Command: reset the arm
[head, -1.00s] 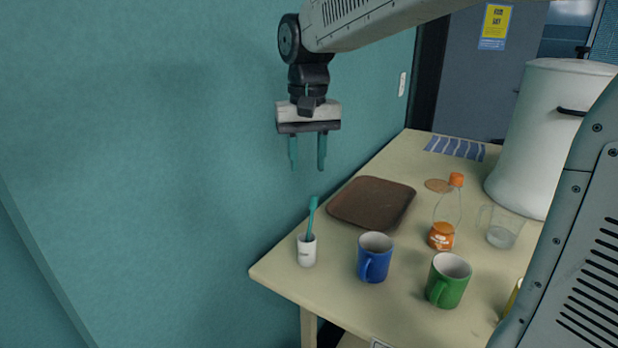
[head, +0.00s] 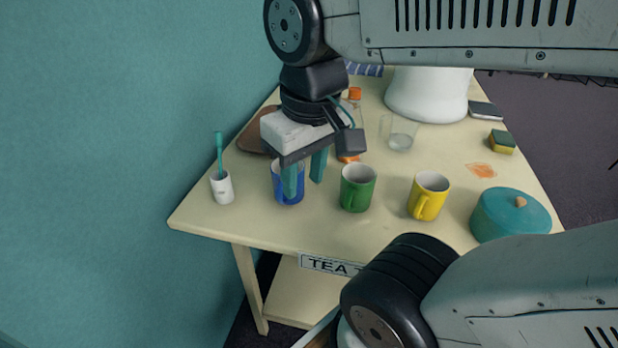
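My arm crosses the upper right of the view and another link of mine fills the lower right.
On the table (head: 250,228) stand a white cup (head: 222,188) with a teal toothbrush, a green mug (head: 357,190), a yellow mug (head: 427,197) and a teal pot (head: 510,216). A brown tray (head: 252,138), an orange-capped bottle (head: 355,94) and a glass jug (head: 400,137) are behind.

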